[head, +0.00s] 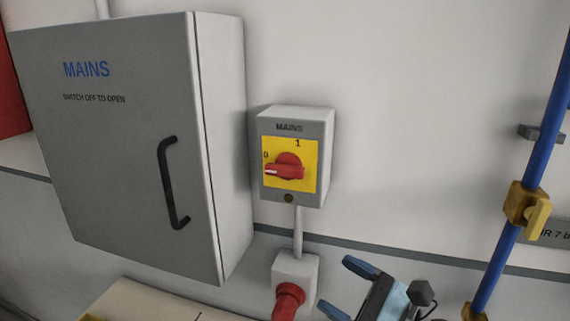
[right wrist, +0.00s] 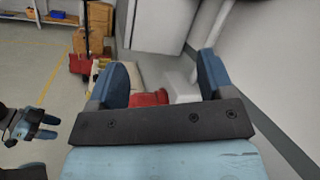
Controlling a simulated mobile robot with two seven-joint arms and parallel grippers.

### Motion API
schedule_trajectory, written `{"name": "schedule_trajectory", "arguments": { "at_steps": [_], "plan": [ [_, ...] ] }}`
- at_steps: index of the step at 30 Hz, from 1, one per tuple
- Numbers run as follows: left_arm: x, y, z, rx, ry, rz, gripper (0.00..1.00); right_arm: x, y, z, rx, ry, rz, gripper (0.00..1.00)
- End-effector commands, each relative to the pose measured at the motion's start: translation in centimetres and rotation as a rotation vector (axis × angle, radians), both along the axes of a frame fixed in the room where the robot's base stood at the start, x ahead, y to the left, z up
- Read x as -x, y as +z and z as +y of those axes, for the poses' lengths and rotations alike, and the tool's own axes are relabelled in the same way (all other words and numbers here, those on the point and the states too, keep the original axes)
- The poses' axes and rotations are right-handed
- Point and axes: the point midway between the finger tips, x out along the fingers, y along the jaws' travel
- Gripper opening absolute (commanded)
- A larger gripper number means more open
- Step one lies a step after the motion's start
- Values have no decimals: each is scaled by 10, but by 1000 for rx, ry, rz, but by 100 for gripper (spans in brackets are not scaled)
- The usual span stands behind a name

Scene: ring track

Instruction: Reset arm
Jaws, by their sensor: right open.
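My right gripper (head: 341,288) is at the bottom of the head view, below and right of the switch box. Its two blue fingers are apart with nothing between them. They also show in the right wrist view (right wrist: 165,80), apart above a red plug. The MAINS switch box (head: 321,150) hangs on the wall. Its red knob (head: 287,168) points left, at 0.
A grey MAINS cabinet (head: 110,170) with a black handle (head: 170,183) is shut, left of the switch. A red plug (head: 288,299) sits under a white socket (head: 296,268). A blue pipe (head: 535,150) with a yellow valve (head: 525,205) runs at right.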

Motion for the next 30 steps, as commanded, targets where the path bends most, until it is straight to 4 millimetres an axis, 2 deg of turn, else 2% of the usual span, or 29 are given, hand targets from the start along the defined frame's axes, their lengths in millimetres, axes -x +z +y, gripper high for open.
{"name": "schedule_trajectory", "arguments": {
  "at_steps": [1, 4, 5, 8, 11, 13, 15, 19, 20, 24, 30],
  "plan": [
    [0, 0, 0, 0, 0, 1, 49, -1, 5, -8, -227, -48, 189, 75],
    [0, -1, 0, -1, 0, 2, 49, -11, 2, -41, -684, -154, 556, 75],
    [0, -1, 0, -1, 0, 2, 49, -12, -4, -52, -822, -187, 662, 75],
    [0, -1, 0, -1, 0, 2, 49, -10, -41, -93, -1288, -315, 993, 75],
    [0, -1, 0, -1, 0, 2, 49, 11, -94, -128, -1759, -478, 1268, 75],
    [0, -1, 0, 0, 0, 1, 49, 33, -130, -144, -2049, -597, 1396, 75],
    [0, -1, 0, 0, 0, 1, 49, 56, -156, -154, -2271, -706, 1468, 75],
    [0, 0, 0, 0, 0, 0, 49, 94, -191, -163, -2577, -883, 1526, 75],
    [0, 0, 0, 0, 0, 0, 49, 103, -197, -164, 2564, 897, -1488, 75],
    [0, 1, 0, 1, 0, -2, 49, 139, -219, -166, 2390, 912, -1266, 75],
    [-1, 2, 0, 1, 0, -3, 49, 185, -238, -166, 2191, 935, -1013, 75]
  ]
}}
